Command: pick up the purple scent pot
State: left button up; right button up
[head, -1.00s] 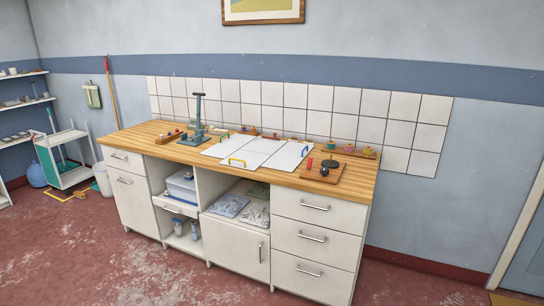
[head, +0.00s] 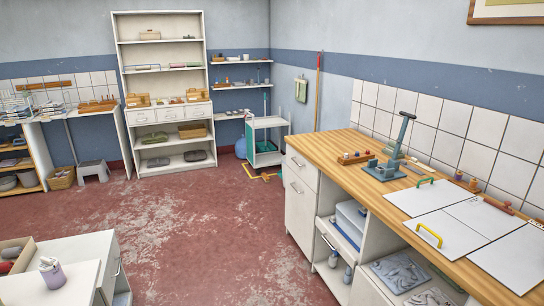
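A pale purple pot or jar (head: 52,273) with a greyish, uneven top stands upright on a low white cabinet (head: 82,262) at the bottom left of the head view. It is the only clearly purple pot I see; I cannot tell for sure that it is the scent pot. Neither of my grippers is in view.
A wooden-topped bench (head: 330,146) runs along the right, with a grey-blue stand (head: 389,168) and white boards (head: 435,197). An open box (head: 14,256) sits left of the purple pot. The red floor (head: 200,225) between cabinet and bench is clear.

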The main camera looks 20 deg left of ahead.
aim_at(56, 278)
jog(key=i+j+u, duration=0.2)
jog(key=i+u, duration=0.25)
jog(key=i+j+u, duration=0.15)
jog(key=u, duration=0.35)
jog(key=i+l+u, duration=0.15)
jog(key=i+u, duration=0.3)
jog(key=i+l+u, duration=0.2)
jog(key=i+u, duration=0.25)
jog(key=i+j+u, duration=0.25)
jog(key=u, duration=0.25)
jog(key=i+u, duration=0.5)
jog(key=i+l+u, duration=0.3)
jog(key=i+l, duration=0.05)
jog(key=l, duration=0.05)
